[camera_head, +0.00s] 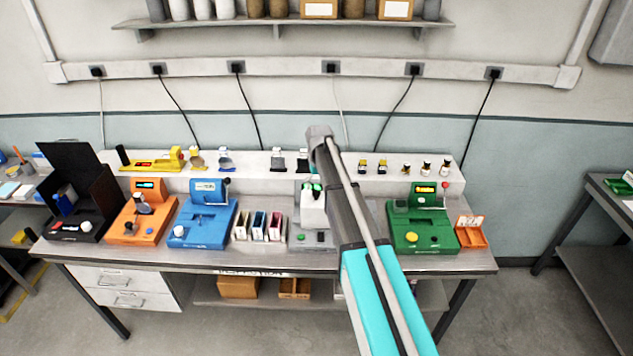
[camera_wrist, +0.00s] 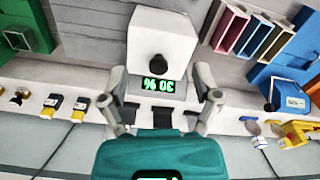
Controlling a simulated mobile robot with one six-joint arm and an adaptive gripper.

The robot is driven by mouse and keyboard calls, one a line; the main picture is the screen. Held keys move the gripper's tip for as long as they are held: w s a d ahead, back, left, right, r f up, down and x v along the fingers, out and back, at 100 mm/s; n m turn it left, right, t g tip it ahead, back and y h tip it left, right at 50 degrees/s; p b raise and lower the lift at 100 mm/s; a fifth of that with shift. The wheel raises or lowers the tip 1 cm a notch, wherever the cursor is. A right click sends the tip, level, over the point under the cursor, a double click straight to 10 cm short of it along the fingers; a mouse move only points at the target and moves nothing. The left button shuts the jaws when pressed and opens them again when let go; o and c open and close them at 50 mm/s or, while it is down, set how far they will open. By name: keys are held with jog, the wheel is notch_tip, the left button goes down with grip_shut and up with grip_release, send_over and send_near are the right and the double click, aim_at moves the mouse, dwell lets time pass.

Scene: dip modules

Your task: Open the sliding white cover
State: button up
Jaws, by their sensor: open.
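The white cover (camera_wrist: 158,35) is a boxy white housing with a dark round knob (camera_wrist: 157,64) on the side facing the wrist camera. A green-lit display that appears upside down, seemingly "30 %", sits just by the knob. In the head view the white cover (camera_head: 313,210) stands on a grey module (camera_head: 300,238) in the middle of the bench, partly hidden by my arm. My gripper (camera_wrist: 160,80) is open, with one finger on each side of the display and knob. I cannot tell whether the fingers touch anything. The head view does not show the fingertips clearly.
A blue module (camera_head: 203,220) and coloured slotted holders (camera_head: 258,226) stand left of the white cover. A green module (camera_head: 422,230) stands to its right, with an orange tray (camera_head: 470,236) beside it. Small parts line the raised shelf (camera_head: 250,165) behind.

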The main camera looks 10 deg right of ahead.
notch_tip(320, 180, up, 5)
jog(key=p, duration=0.3)
send_over(316, 192)
jog(key=shift+f, duration=0.2)
jog(key=shift+s+f, duration=0.1)
jog(key=shift+f, duration=0.1)
notch_tip(316, 192, down, 13)
jog(key=b, duration=1.3)
jog(key=shift+f+b, duration=0.2)
jog(key=shift+b, duration=0.1)
grip_shut()
